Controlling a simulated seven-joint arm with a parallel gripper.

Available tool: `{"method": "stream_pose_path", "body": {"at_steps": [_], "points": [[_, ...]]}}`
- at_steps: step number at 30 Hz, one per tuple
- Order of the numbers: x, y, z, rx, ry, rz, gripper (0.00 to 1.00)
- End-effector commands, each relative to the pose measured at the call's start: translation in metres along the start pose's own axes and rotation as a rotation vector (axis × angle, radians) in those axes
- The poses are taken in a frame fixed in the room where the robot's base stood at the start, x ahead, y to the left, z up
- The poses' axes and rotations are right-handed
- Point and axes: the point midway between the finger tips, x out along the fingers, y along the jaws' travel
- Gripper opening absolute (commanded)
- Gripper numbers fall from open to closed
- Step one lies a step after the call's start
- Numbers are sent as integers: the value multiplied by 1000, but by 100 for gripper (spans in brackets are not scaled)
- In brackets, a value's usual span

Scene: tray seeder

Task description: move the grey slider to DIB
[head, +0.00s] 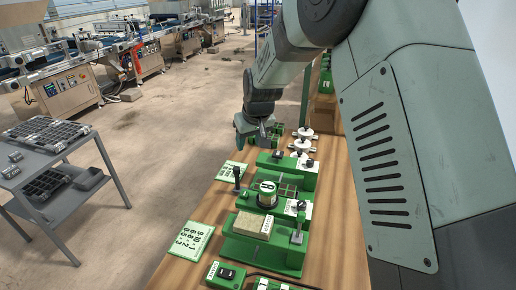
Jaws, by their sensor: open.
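The green seeder (283,255) stands on the wooden bench, with several green stations in a row. A small grey piece with an upright post (298,236) sits at the right of its front station; it may be the grey slider, but I cannot tell for sure. No DIB marking is readable at this size. My gripper (258,146) is open, over the far left part of the bench, beyond the seeder and well apart from that grey piece. Its fingers are small and partly merge with the dark green items behind them.
A black-knobbed lever (237,176) rises at the seeder's left. A tan block (252,224) lies on the front station. Number cards (192,240) lie along the left edge. A switch box (226,275) and cable are in front. White fittings (303,143) stand at the back.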

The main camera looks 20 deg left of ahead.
Motion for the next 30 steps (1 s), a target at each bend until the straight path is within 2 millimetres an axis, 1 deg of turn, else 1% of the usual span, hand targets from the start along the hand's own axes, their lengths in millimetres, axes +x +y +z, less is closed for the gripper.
{"method": "stream_pose_path", "body": {"at_steps": [1,3,6,11,21,24,27,30], "points": [[19,-8,-1,-15,-5,-12,51],[34,-15,-3,-27,-5,-22,51],[46,-21,-4,-36,-4,-29,51],[63,-22,-4,-37,-6,-30,51],[126,-24,-2,-36,-7,-30,51],[139,-24,-3,-36,-5,-30,51],[148,-24,-3,-35,-5,-30,51],[153,-24,-3,-35,-4,-29,51]]}}
